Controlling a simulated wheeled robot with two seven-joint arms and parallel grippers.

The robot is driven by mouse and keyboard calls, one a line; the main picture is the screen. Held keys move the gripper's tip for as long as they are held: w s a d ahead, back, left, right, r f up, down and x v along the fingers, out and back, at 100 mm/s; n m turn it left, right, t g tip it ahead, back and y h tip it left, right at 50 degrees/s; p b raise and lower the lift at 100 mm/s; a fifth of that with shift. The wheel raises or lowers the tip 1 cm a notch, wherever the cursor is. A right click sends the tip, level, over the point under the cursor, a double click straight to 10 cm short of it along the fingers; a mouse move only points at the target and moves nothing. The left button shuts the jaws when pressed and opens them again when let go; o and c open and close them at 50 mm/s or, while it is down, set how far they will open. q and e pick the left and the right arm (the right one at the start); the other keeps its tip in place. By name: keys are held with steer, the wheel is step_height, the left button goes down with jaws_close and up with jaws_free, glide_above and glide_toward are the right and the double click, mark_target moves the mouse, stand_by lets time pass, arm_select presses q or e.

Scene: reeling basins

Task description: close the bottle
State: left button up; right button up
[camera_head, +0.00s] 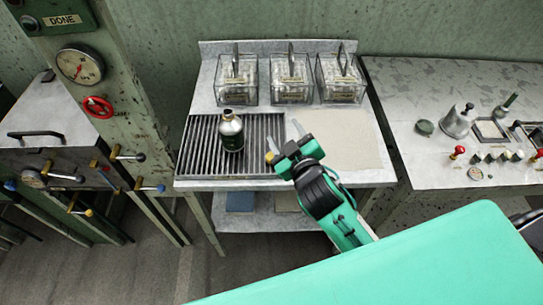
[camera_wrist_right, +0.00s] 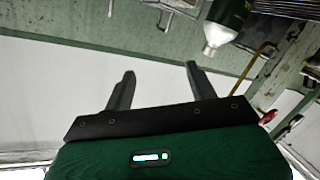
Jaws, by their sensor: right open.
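In the right wrist view a green and silver bottle (camera_wrist_right: 222,28) shows at the upper right, cut by the frame edge. My right gripper (camera_head: 284,143) is open and empty, to the right of the bottle and apart from it. Its two fingers also show in the wrist view (camera_wrist_right: 160,72) with nothing between them. My left gripper is not in view.
Three clear bins (camera_head: 291,82) stand along the table's back. A bare beige mat (camera_head: 338,140) lies right of the slatted rack (camera_head: 266,131). The right bench (camera_head: 420,170) holds a metal bell shape (camera_head: 457,121), a round green piece (camera_head: 424,128) and small knobs. A gauge post (camera_head: 117,110) stands at left.

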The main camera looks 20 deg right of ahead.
steer(key=w+a+r+n+t+y, duration=0.2)
steer(key=a+r+n+y, duration=1.1)
steer(key=r+n+y, duration=0.15)
steer(key=s+a+f+n+g+y, duration=0.2)
steer(key=a+n+g, duration=0.3)
steer(key=n+g, duration=0.35)
steer(key=s+a+f+n+g+y, duration=0.1)
steer(key=s+a+n+g+y, duration=0.2)
steer(key=n+g, duration=0.55)
steer(key=w+d+f+n+g+h, duration=0.25)
steer(key=d+f+n+h, duration=0.3)
steer(key=f+h, duration=0.6)
steer(key=w+d+h, duration=0.3)
steer(key=d+h, duration=0.1)
steer(key=d, duration=0.3)
steer(key=w+d+m+t+h, duration=0.1)
steer(key=w+d+h, duration=0.2)
steer(key=d, duration=0.4)
steer(key=shift+w+h, duration=0.3)
steer(key=shift+h, duration=0.5)
steer(key=shift+f, duration=0.2)
